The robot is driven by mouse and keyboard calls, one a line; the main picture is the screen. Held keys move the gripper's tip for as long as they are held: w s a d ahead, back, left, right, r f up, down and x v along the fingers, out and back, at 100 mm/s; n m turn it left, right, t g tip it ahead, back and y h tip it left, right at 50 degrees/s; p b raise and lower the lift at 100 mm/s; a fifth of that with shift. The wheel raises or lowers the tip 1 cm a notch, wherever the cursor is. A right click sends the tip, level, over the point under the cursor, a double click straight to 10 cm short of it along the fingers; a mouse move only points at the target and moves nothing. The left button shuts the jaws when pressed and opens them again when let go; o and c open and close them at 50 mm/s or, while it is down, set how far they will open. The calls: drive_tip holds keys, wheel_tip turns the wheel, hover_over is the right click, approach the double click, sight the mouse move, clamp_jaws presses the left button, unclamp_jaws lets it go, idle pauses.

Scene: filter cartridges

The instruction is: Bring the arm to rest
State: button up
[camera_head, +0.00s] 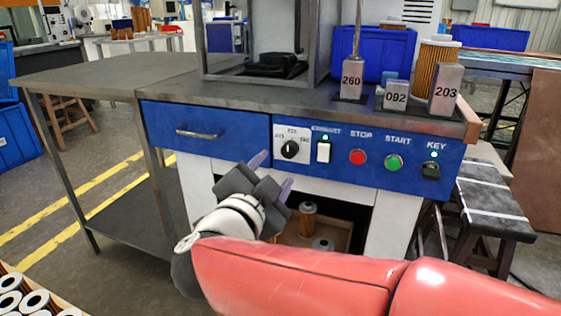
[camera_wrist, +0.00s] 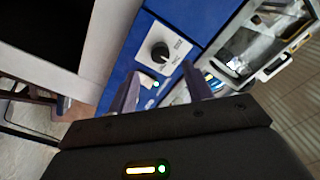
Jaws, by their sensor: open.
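My gripper (camera_head: 271,172) is in front of the blue panel of the bench, below the drawer and left of the rotary knob. Its two fingers are spread apart with nothing between them. In the wrist view my gripper (camera_wrist: 162,88) is also open and empty, with part of the blue panel beyond it. My red arm crosses the lower right of the head view.
The bench panel (camera_head: 460,155) carries a knob (camera_head: 290,149), a white switch, a red stop button, a green start button and a key. Numbered blocks and a filter cartridge (camera_head: 433,58) stand on top. Cartridges sit in a box below.

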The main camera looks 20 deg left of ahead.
drive_tip(key=shift+s, duration=0.65)
drive_tip(key=w+d+r+n+g+y+p, duration=0.3)
drive_tip(key=d+r+n+y+p, duration=0.2)
drive_tip(key=d+n+y, duration=0.35)
drive_tip(key=s+d+f+g+h+p, duration=0.1)
drive_tip(key=s+d+f+g+h, duration=0.1)
drive_tip(key=s+d, duration=0.3)
drive_tip(key=s+d+f+n+g+h+p, duration=0.1)
drive_tip(key=s+d+f+g+h+p, duration=0.1)
drive_tip(key=d, duration=0.7)
drive_tip(key=s+d+f+g+h+p, duration=0.1)
drive_tip(key=s+d+f+g+h, duration=0.2)
drive_tip(key=s+d+f+g, duration=0.2)
drive_tip(key=s+d+f, duration=0.2)
drive_tip(key=s, duration=0.1)
drive_tip(key=shift+d+f+g, duration=0.15)
drive_tip(key=shift+d+g, duration=0.15)
drive_tip(key=shift+d, duration=0.1)
drive_tip(key=shift+s, duration=0.1)
